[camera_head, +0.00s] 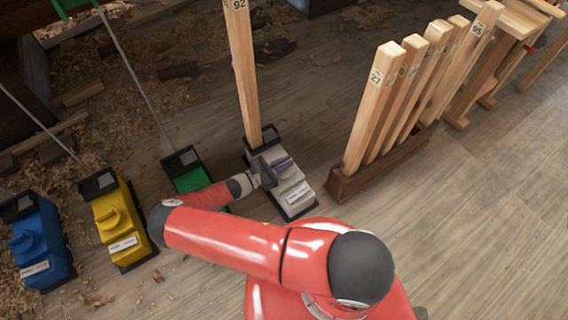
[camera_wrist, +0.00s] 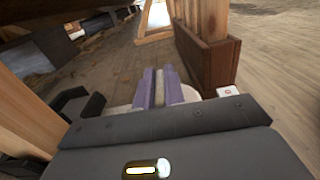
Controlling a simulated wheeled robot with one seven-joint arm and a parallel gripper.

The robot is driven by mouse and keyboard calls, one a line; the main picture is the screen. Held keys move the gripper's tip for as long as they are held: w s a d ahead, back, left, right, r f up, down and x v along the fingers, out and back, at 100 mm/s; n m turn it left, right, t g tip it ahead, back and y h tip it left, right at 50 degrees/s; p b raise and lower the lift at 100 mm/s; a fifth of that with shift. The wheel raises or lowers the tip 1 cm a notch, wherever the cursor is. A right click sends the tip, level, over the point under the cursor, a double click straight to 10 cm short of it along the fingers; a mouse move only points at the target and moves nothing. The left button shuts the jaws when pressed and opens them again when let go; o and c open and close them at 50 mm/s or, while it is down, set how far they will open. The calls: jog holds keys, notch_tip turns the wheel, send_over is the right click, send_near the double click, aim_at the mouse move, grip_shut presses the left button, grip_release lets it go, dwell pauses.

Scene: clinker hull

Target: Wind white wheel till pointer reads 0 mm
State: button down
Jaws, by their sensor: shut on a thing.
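The white unit (camera_head: 296,192) stands on the floor on a dark base, with a tall wooden post marked 92 (camera_head: 243,70) rising from its far end. My gripper (camera_head: 281,164) is over the top of this unit, its jaws shut on a part there, most likely the white wheel, which the gripper mostly hides. In the wrist view my gripper's purple fingers (camera_wrist: 160,88) stand close together, with pale surface of the white unit (camera_wrist: 120,112) around them. I cannot make out the pointer or any mm reading.
Green (camera_head: 187,178), yellow (camera_head: 117,222) and blue (camera_head: 42,248) units stand to the left, with thin rods rising from them. A brown rack (camera_head: 345,188) of numbered wooden posts is close on the right. Wood shavings litter the floor at left; floor at lower right is clear.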

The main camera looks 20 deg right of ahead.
jog(key=m+g+b, duration=0.1)
jog(key=g+b, duration=0.1)
jog(key=f+m+g+b, duration=0.1)
jog(key=g+b, duration=0.1)
jog(key=b, duration=0.1)
jog(key=shift+m+h, duration=0.3)
jog(key=shift+m, duration=0.1)
jog(key=m+g+b, duration=0.1)
jog(key=g+b, duration=0.1)
jog(key=g, duration=0.1)
jog(key=shift+w+r+m, duration=0.1)
jog(key=shift+m, duration=0.3)
jog(key=g, duration=0.1)
jog(key=m+g+b, duration=0.2)
jog(key=shift+r+g+y, duration=0.25)
jog(key=shift+g+y, duration=0.05)
jog(key=shift+y, duration=0.1)
jog(key=shift+r+m+g+y+b, duration=0.15)
jog(key=shift+m+g+y+b, duration=0.45)
jog(key=shift+m+g, duration=0.8)
jog(key=shift+g, duration=0.3)
jog(key=c, duration=1.5)
grip_release()
notch_tip(320, 180, up, 20)
jog(key=p, duration=0.4)
